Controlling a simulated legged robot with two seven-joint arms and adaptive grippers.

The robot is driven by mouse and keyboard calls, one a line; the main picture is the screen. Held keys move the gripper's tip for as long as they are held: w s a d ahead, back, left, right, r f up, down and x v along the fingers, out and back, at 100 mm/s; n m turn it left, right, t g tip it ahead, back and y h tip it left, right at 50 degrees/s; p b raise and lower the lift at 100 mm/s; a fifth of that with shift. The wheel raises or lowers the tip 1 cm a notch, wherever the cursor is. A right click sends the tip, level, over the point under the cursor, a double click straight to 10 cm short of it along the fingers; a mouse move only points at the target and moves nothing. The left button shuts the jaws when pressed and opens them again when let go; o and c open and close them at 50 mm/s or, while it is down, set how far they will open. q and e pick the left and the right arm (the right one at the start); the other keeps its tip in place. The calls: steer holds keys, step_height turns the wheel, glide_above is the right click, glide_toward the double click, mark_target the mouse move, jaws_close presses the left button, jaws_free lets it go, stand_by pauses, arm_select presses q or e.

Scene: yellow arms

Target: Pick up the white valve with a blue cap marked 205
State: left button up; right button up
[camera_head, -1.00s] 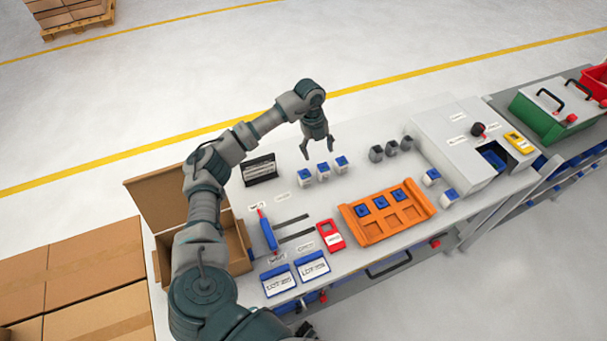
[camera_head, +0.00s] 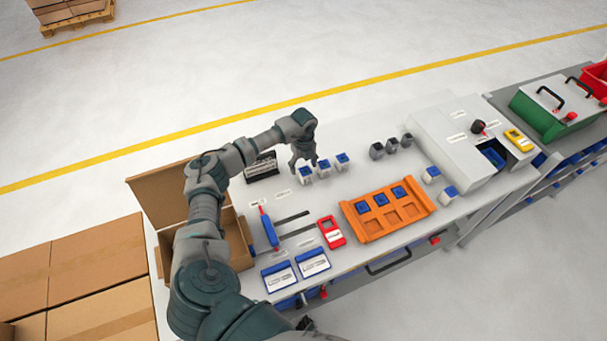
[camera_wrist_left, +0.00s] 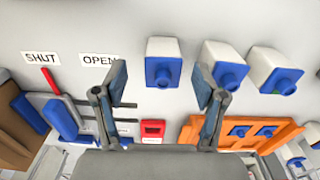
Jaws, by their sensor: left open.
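Three white valves with blue caps stand in a row on the bench: a left one (camera_head: 306,175), a middle one (camera_head: 324,169) and a right one (camera_head: 342,162). No 205 marking can be read on any of them. My left gripper (camera_head: 303,163) is open and empty, just above the left valve. In the left wrist view, the left valve (camera_wrist_left: 163,65) shows between the two open fingers (camera_wrist_left: 160,88), apart from both. The middle valve (camera_wrist_left: 224,68) is close beside the right finger, and the right valve (camera_wrist_left: 274,70) is farther right. My right gripper is not in view.
An orange tray (camera_head: 369,230) holds several blue-topped pieces. Grey parts (camera_head: 392,145) stand right of the valves. A black rack (camera_head: 261,168) is left of my gripper. A grey box (camera_head: 455,140) and two more blue-capped valves (camera_head: 431,174) are at right. An open carton (camera_head: 237,243) is at left.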

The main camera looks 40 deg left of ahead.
mark_target(305, 168)
arm_select(q)
steer(key=shift+d+f, duration=0.15)
steer(key=shift+f, duration=0.5)
steer(key=shift+d+f, duration=0.15)
steer(key=shift+f, duration=0.45)
steer(key=shift+d+f, duration=0.1)
steer(key=shift+f, duration=0.2)
steer(key=shift+d, duration=0.2)
steer(key=shift+c, duration=0.8)
steer(key=c, duration=0.4)
steer(key=shift+a, duration=0.2)
steer(key=c, duration=0.7)
steer(key=shift+a, duration=0.15)
arm_select(e)
steer(key=shift+w+d+r, duration=0.15)
steer(key=shift+d, duration=0.05)
steer(key=shift+a, duration=0.2)
